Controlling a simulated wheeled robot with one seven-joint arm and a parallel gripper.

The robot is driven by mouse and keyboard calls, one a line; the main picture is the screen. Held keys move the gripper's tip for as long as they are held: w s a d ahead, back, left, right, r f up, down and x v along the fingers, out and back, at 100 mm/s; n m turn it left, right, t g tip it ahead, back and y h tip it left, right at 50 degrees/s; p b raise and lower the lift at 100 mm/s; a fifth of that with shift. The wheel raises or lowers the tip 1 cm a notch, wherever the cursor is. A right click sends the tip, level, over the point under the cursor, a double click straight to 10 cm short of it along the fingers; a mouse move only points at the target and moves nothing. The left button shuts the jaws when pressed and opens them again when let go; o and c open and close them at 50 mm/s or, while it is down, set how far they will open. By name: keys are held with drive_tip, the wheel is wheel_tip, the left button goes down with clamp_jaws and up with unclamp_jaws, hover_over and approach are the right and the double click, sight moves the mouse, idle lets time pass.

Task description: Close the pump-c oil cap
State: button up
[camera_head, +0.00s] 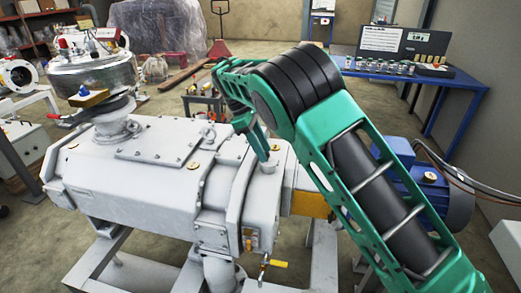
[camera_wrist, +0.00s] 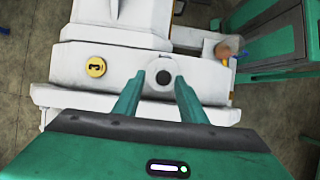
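The pale grey pump body (camera_head: 130,160) fills the middle of the head view, with brass caps on it, one of them on top (camera_head: 193,166). In the head view my gripper (camera_head: 268,162) points down at the pump's right end. A yellow-brass cap (camera_wrist: 96,67) sits left of the fingers. Which part is the pump-c oil cap is not clear.
A blue motor (camera_head: 452,200) with a brass fitting stands right of the pump. A blue table (camera_head: 455,80) with small parts is at the back right. A metal vessel (camera_head: 95,72) stands at the left. A yellow-handled valve (camera_head: 270,264) projects low at the front.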

drive_tip(key=v, duration=1)
drive_tip(key=shift+r, duration=0.3)
drive_tip(key=shift+w, duration=0.15)
drive_tip(key=s+d+r+m+g+y, duration=0.1)
drive_tip(key=d+r+m+y, duration=0.2)
drive_tip(key=d, duration=0.9)
drive_tip(key=s+d+r+m, duration=0.2)
drive_tip(key=d+r+m, duration=0.15)
drive_tip(key=d, duration=0.95)
drive_tip(key=s+d+m+y, duration=0.2)
drive_tip(key=s+d+m, duration=0.5)
drive_tip(key=s+d, duration=0.65)
drive_tip(key=s+d+f+m, duration=0.2)
drive_tip(key=s+f+m, duration=0.1)
drive_tip(key=s, duration=0.6)
drive_tip(key=s+d+f+m+t, duration=0.1)
drive_tip(key=s+d+f+m, duration=0.1)
drive_tip(key=s, duration=0.7)
drive_tip(key=s+d+f+m+t, duration=0.1)
drive_tip(key=s+d+f+m, duration=0.2)
drive_tip(key=s, duration=0.7)
wheel_tip(320, 180, down, 3)
drive_tip(key=shift+d+r+m, duration=0.2)
drive_tip(key=shift+d+m, duration=0.15)
drive_tip(key=shift+d, duration=0.25)
